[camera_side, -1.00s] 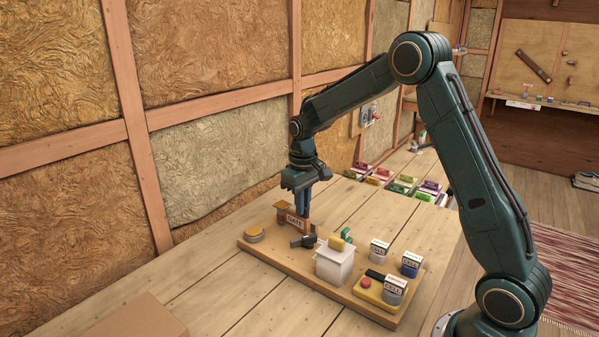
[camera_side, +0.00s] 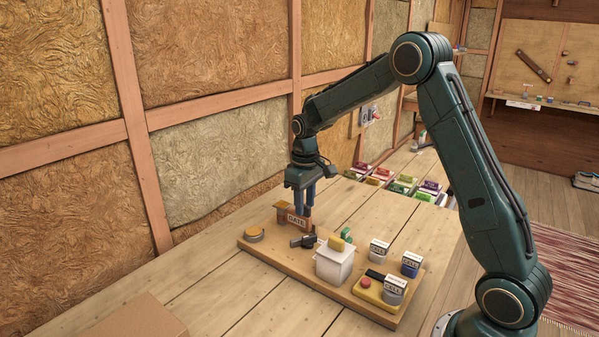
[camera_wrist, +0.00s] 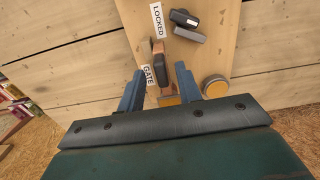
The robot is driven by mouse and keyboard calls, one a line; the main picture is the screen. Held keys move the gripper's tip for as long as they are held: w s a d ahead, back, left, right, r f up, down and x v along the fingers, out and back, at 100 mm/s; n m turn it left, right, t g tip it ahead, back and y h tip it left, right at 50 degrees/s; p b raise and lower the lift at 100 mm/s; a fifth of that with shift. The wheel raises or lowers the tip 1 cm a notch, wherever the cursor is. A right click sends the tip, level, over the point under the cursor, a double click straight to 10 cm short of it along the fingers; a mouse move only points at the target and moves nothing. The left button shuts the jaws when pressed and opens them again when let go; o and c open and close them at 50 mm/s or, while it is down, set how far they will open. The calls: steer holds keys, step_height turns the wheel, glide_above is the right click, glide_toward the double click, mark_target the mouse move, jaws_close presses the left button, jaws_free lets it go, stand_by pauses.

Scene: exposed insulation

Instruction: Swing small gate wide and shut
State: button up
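The small gate, with a white GATE label (camera_side: 296,221), stands at the back of the wooden board (camera_side: 262,254) in the side view. In the wrist view the gate (camera_wrist: 160,68) shows as a brown piece with a dark part on top. My gripper (camera_side: 303,209) points down just above the gate. Its two blue fingers (camera_wrist: 159,76) are apart, one on either side of the gate's near end, with gaps visible. Whether either finger touches it cannot be told. A dark latch-like piece (camera_wrist: 187,27) lies near a LOCKED label (camera_wrist: 157,20).
A round yellow-topped button (camera_side: 254,234) sits left of the gate. A white box (camera_side: 334,264) with a yellow block, several CELL containers (camera_side: 379,250) and a red button (camera_side: 366,282) are to the right. Coloured bins stand behind. The left tabletop is largely clear.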

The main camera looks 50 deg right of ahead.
steer(key=shift+r, duration=0.15)
step_height(320, 180, up, 14)
steer(key=shift+f, duration=0.2)
stand_by(0.5)
steer(key=shift+a, duration=0.1)
steer(key=s+a+r+t, duration=0.1)
steer(key=s+a+r, duration=0.25)
steer(key=s, duration=0.35)
steer(key=s+a+r+t, duration=0.25)
steer(key=s+a, duration=0.25)
steer(key=s, duration=0.3)
steer(key=s+a+f+t, duration=0.1)
steer(key=s+f, duration=0.1)
steer(key=s, duration=0.5)
steer(key=s+a+f+t, duration=0.1)
steer(key=s+a+f, duration=0.1)
steer(key=s, duration=0.4)
steer(key=shift+s+a+f, duration=0.15)
steer(key=shift+s+a, duration=0.1)
steer(key=shift+s, duration=0.1)
steer(key=shift+w, duration=0.1)
